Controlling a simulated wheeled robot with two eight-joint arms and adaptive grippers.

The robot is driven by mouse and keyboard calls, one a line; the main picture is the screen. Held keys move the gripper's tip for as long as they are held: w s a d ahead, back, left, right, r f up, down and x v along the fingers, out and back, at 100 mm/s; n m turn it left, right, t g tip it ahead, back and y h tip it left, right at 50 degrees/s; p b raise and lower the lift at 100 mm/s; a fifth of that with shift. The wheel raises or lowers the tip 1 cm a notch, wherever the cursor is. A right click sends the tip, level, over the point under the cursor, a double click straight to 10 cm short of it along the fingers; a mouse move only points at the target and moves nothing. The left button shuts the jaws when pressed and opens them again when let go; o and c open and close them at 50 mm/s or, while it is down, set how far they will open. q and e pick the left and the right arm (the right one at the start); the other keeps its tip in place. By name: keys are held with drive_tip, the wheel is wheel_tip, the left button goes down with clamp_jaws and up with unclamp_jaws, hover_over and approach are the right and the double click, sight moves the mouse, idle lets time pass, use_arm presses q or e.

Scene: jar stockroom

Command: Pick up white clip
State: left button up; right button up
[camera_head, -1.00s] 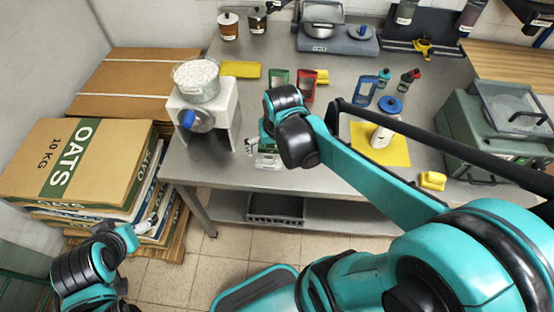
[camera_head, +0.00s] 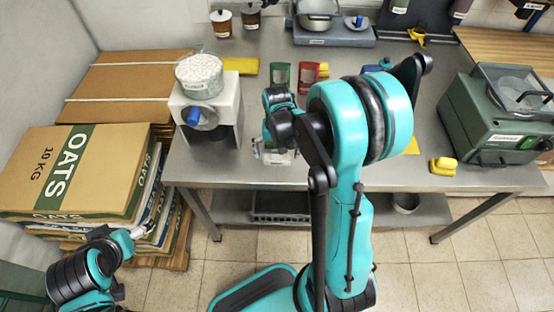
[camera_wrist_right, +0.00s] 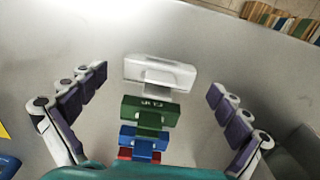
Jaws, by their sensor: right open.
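The white clip (camera_wrist_right: 160,72) shows in the right wrist view as the farthest of a row of clips on the grey steel table. In front of it stand a green clip (camera_wrist_right: 145,116), a blue clip (camera_wrist_right: 143,142) and, partly hidden, a red clip (camera_wrist_right: 140,155). My right gripper (camera_wrist_right: 157,82) is open, with one finger on either side of the row and clear space to the clips. In the head view my right arm mostly hides the clips. My left gripper (camera_head: 141,231) hangs at the lower left, away from the table; its jaws are too small to read.
A white dispenser (camera_head: 205,112) stands left of the right gripper. A green machine (camera_head: 495,115) stands at the table's right. Yellow objects (camera_head: 443,166) lie near the front edge. Oats cartons (camera_head: 75,170) are stacked at the left. Green and red holders (camera_head: 308,78) stand behind.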

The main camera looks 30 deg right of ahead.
drive_tip(key=shift+f, duration=0.85)
drive_tip(key=shift+r, duration=0.1)
drive_tip(key=c, duration=0.9)
drive_tip(key=shift+o, duration=0.2)
